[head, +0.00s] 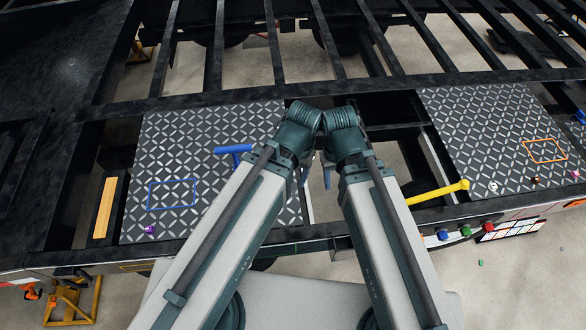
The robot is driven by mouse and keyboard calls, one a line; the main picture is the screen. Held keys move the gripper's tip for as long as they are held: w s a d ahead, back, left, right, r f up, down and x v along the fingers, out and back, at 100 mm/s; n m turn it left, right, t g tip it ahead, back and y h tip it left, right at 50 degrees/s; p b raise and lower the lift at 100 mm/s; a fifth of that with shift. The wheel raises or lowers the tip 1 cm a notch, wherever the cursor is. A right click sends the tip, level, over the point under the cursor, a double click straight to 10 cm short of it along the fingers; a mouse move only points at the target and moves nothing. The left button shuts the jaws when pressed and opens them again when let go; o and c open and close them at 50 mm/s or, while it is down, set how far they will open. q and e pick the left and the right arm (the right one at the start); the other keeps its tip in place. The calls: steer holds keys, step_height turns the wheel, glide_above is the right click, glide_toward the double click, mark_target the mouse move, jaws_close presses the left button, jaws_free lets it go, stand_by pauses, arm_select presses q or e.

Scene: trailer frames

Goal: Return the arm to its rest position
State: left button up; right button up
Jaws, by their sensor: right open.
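My two grey arms rise from the bottom edge and lean toward each other. Their dark green joints meet near the centre of the head view. My right gripper (318,171) shows only in small part, in the narrow gap between the arms below those joints. It is open, with nothing seen between its fingers. My left gripper is hidden behind my arms.
A left tread plate (170,145) carries a blue handle-shaped piece (233,150) and a blue outlined rectangle. A right tread plate (465,125) has an orange outlined rectangle and small pieces. A yellow bar (437,192) lies close right of my right arm. Black frame beams (240,97) surround open gaps.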

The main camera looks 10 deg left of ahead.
step_height(320, 180, down, 10)
steer(key=b, duration=1)
steer(key=shift+f, duration=0.15)
stand_by(1.3)
